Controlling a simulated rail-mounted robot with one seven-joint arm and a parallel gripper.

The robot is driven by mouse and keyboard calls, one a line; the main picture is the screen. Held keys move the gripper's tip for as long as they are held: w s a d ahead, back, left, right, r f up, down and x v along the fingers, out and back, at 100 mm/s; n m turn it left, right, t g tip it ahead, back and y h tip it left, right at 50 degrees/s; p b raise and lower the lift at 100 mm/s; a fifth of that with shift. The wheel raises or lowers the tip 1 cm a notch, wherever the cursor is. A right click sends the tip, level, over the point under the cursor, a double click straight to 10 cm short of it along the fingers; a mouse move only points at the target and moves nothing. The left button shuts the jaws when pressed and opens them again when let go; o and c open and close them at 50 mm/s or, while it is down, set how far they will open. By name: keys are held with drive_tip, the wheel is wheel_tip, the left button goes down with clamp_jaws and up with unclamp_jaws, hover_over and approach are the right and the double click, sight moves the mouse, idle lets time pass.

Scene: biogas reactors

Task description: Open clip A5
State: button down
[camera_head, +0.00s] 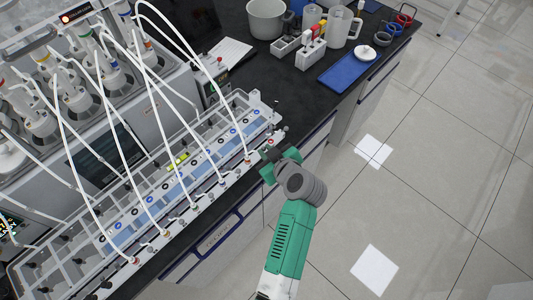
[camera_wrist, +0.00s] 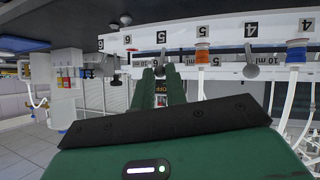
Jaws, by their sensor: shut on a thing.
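A grey clip with a rounded end (camera_wrist: 163,54) stands just beyond my fingertips in the wrist view, below a tag reading 5; no letter A is readable. My gripper (camera_wrist: 161,72) has its two green fingers close together on the lower part of this clip, which they partly hide. In the head view my gripper (camera_head: 268,153) is at the right end of the long rack's front edge, and the clip is too small to tell there. Another grey clip (camera_wrist: 250,69) stands to the right below a 4 tag. I cannot tell whether the held clip is open or closed.
The long rack (camera_head: 20,277) holds several white tubes arching from the reactor bottles (camera_head: 77,97). An orange tube fitting (camera_wrist: 202,46) is close right of my fingers, a blue one (camera_wrist: 297,50) farther right. A blue tray (camera_head: 345,75) lies farther back; floor is clear at right.

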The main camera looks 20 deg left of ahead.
idle(0.4)
drive_tip(key=c, duration=1.4)
unclamp_jaws()
drive_tip(key=v, duration=0.7)
drive_tip(key=shift+s+d+p, duration=0.2)
drive_tip(key=shift+d+p, duration=0.05)
drive_tip(key=shift+p, duration=0.2)
drive_tip(key=shift+r, duration=0.15)
